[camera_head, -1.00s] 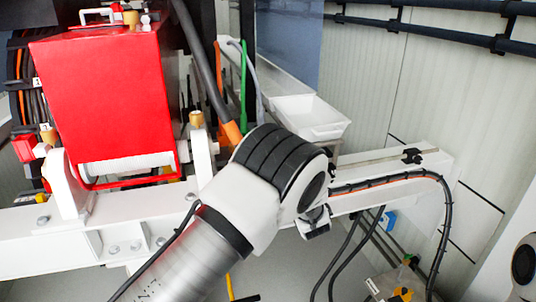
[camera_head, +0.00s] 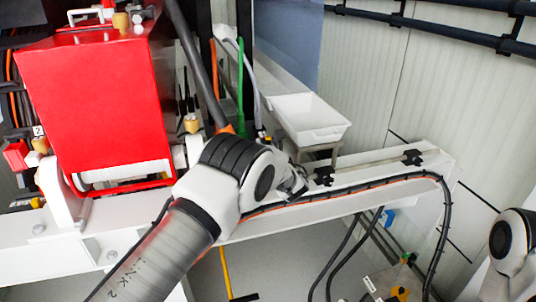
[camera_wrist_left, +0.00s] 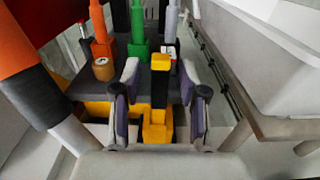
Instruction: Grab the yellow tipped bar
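A black upright bar with a yellow tip (camera_wrist_left: 160,62) shows in the left wrist view, rising from a yellow base (camera_wrist_left: 158,126). My left gripper (camera_wrist_left: 160,70) is open, one finger on each side of the bar in that view, with gaps visible on both sides. Whether the bar lies at fingertip depth or beyond, I cannot tell. In the head view my left gripper (camera_head: 297,184) is small and partly hidden by its wrist, above the white beam. I cannot make out the bar clearly there. My right gripper is out of view.
The red pump housing (camera_head: 95,105) stands at left. A white tray (camera_head: 308,120) is behind the gripper. Orange (camera_wrist_left: 100,35), green (camera_wrist_left: 138,30) and grey hose fittings stand close behind the bar. The white beam (camera_head: 400,170) carries black clips and a cable.

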